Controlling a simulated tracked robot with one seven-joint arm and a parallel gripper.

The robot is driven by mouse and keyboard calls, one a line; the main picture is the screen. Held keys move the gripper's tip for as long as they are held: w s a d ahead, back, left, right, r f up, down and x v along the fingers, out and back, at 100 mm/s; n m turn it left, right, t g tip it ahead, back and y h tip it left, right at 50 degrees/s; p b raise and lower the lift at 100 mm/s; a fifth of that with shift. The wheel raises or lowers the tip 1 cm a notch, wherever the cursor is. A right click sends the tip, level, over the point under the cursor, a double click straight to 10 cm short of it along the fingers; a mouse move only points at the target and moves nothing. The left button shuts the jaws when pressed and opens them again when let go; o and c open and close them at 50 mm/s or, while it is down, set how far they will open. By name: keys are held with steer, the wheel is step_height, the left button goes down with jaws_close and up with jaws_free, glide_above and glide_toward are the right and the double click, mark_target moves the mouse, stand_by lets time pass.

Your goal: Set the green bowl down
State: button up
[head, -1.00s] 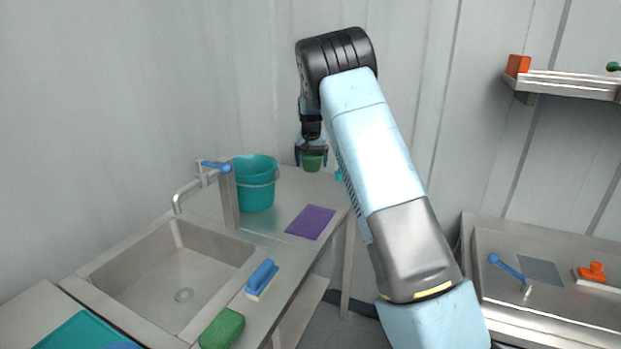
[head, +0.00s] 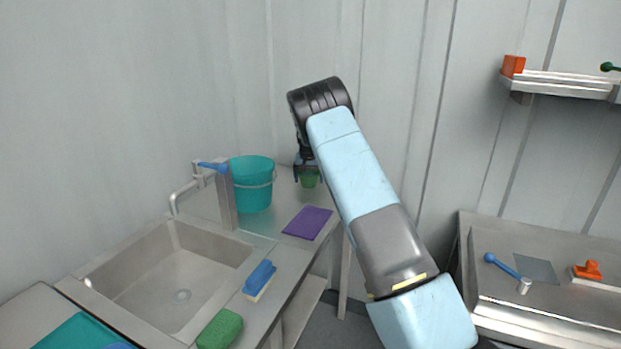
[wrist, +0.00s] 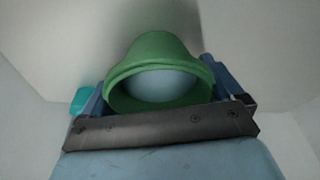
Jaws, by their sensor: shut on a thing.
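The green bowl (head: 309,181) is at the far end of the steel counter (head: 285,200), behind the purple cloth. My gripper (head: 307,172) is above it and shut on it. In the wrist view the bowl (wrist: 155,60) sits between the two blue fingers, one on each side, with a pale rounded surface showing inside its rim. The head view does not show clearly whether the bowl's base touches the counter.
A teal bucket (head: 252,184) stands left of the bowl. A purple cloth (head: 308,222) lies flat in front. The sink (head: 175,275), a blue brush (head: 260,278) and a green sponge (head: 219,329) are nearer. Walls close off the back.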

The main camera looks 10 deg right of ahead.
mark_target(309, 187)
steer(key=o, duration=1)
steer(key=shift+r, duration=0.1)
steer(key=s+d+r+y, duration=0.1)
steer(key=s+r, duration=0.7)
steer(key=r, duration=0.4)
steer(key=s+d+r, duration=0.1)
steer(key=s+r, duration=0.6)
steer(key=r, duration=0.5)
steer(key=s+r+t, duration=0.1)
steer(key=s+r, duration=0.3)
steer(key=s, duration=0.5)
steer(key=s+r, duration=0.4)
steer(key=s, duration=0.4)
steer(key=shift+s+a+f+n+t, duration=0.25)
steer(key=shift+s+f+n, duration=0.35)
steer(key=shift+s, duration=4.75)
steer(key=shift+s+a+f+n+t, duration=0.3)
steer(key=shift+s+f, duration=0.65)
steer(key=shift+s, duration=4.35)
steer(key=shift+s+a+f+n+t, duration=0.25)
steer(key=shift+s+f+n, duration=0.4)
steer(key=shift+s, duration=4.7)
